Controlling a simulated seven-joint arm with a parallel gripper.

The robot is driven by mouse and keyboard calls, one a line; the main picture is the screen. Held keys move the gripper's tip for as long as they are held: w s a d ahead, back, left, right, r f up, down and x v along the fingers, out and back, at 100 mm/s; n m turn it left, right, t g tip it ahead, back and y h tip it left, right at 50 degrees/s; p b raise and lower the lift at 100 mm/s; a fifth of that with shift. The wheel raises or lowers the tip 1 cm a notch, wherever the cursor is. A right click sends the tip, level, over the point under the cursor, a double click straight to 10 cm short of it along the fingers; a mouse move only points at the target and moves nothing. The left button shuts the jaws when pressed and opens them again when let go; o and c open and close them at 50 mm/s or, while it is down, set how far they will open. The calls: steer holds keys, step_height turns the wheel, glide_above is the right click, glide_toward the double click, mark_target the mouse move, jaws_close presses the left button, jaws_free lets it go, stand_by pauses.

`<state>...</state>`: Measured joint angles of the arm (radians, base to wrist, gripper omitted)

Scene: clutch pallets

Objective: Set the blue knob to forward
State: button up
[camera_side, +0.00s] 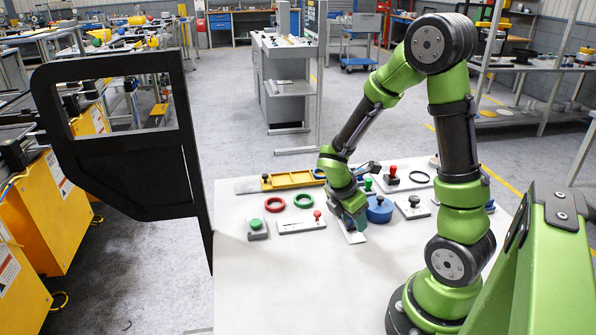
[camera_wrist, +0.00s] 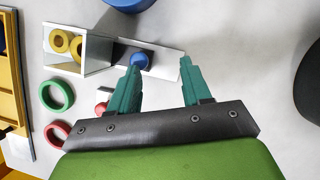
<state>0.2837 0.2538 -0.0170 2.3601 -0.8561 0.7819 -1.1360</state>
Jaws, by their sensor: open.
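The blue knob (camera_wrist: 139,60) is a small round cap on a pale plate (camera_wrist: 165,61) in the wrist view. In the side view the plate (camera_side: 354,237) shows at the foot of my gripper, and the knob is hidden behind it. My gripper (camera_wrist: 160,68) is open, its two teal fingers spread apart. The knob lies just beyond the left fingertip, off the middle of the gap, and is not gripped. In the side view my gripper (camera_side: 347,210) points down, low over the plate. I cannot read any position marking on the plate.
A large blue cylinder (camera_side: 379,211) stands right of my gripper. A red-knobbed plate (camera_side: 300,225), a green button box (camera_side: 257,234), a red ring (camera_side: 275,204) and a green ring (camera_side: 303,201) lie left. A yellow tray (camera_side: 288,181) is behind. The table front is clear.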

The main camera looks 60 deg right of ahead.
mark_target(348, 222)
steer(key=w+d, duration=0.1)
steer(key=w+d+f, duration=0.1)
steer(key=d, duration=0.1)
steer(key=shift+w+d, duration=0.2)
steer(key=c, duration=0.4)
steer(key=o, duration=0.4)
steer(key=s+a, duration=0.3)
steer(key=shift+r, duration=0.25)
steer(key=v, duration=1.7)
steer(key=s+a+r+m+t+y, duration=0.1)
steer(key=a+r+m+t+y, duration=0.1)
steer(key=a+m, duration=0.4)
steer(key=s+a+r+m+t+y, duration=0.1)
steer(key=a+m+t+y, duration=0.3)
steer(key=m, duration=0.7)
steer(key=a+r+t, duration=0.1)
steer(key=a+t, duration=0.1)
steer(key=t, duration=0.1)
steer(key=shift+s+a+r+m, duration=0.3)
steer(key=shift+a+r+m, duration=0.1)
